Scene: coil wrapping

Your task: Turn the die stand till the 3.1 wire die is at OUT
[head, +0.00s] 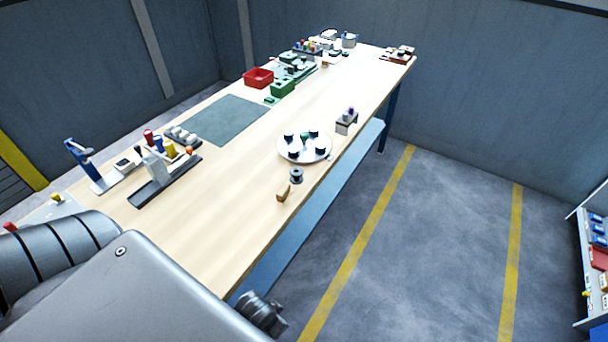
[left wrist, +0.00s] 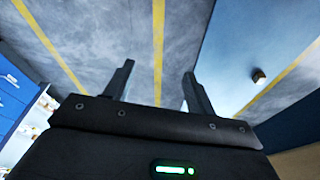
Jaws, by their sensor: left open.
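The die stand (head: 306,158) is a pale round disc near the right edge of the workbench in the head view. Several dark cylindrical dies (head: 320,152) stand around it, with a green part (head: 304,136) among them. Die sizes and any OUT mark are too small to read. My left gripper (left wrist: 158,70) shows in the left wrist view, its two fingers apart with nothing between them. It is away from the stand, with floor behind its fingers. My right gripper is not in view.
A dark spool (head: 297,176) and a small wooden piece (head: 283,193) lie in front of the stand. A grey block with a purple top (head: 346,122) stands behind it. A green mat (head: 227,120), red bin (head: 258,78) and tool rack (head: 165,180) are on the bench (head: 225,225).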

